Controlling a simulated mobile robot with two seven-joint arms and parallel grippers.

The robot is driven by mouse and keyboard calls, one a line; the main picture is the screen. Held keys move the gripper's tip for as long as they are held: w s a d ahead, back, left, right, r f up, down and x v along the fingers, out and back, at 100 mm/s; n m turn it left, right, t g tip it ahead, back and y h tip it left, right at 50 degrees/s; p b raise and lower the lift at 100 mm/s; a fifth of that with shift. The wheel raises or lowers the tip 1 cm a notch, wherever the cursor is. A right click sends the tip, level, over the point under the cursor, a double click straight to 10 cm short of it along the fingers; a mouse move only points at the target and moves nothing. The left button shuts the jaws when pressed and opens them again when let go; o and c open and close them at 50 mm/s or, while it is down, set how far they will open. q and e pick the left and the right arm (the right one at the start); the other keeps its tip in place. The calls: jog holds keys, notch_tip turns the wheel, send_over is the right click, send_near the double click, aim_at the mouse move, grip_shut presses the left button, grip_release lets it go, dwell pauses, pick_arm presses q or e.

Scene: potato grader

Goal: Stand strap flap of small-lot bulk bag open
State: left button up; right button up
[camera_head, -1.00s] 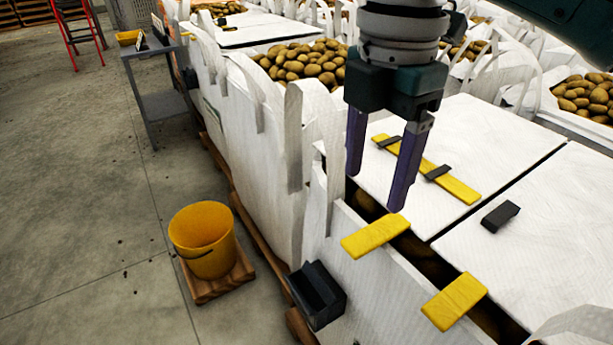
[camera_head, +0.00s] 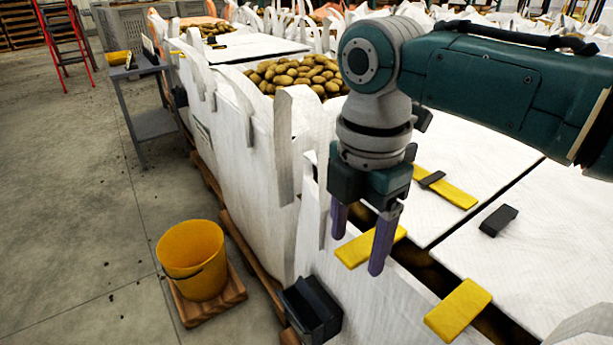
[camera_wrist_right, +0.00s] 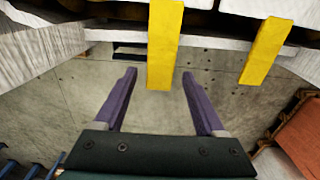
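The bulk bag (camera_head: 345,295) is white and stands at the front right in the head view. White flap panels (camera_head: 545,240) cover its top, with potatoes in the dark gap beside them. Two yellow strap ends, a left one (camera_head: 356,252) and a right one (camera_head: 458,311), lie across the bag's near edge. My right gripper (camera_head: 358,246) points down at the left strap end, fingers apart. In the right wrist view, the gripper (camera_wrist_right: 159,75) shows that strap end (camera_wrist_right: 164,45) between its open fingers, with gaps at both sides. The other strap end (camera_wrist_right: 265,50) is to the right. My left gripper is out of view.
A yellow bucket (camera_head: 193,262) stands on a wooden block on the floor. A black bin (camera_head: 311,308) is beside the bag's near side. A yellow strap (camera_head: 446,189) and a black block (camera_head: 498,220) lie on the panels. A potato-filled bag (camera_head: 262,170) stands behind.

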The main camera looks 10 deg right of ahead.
grip_shut()
dwell(0.4)
dwell(0.9)
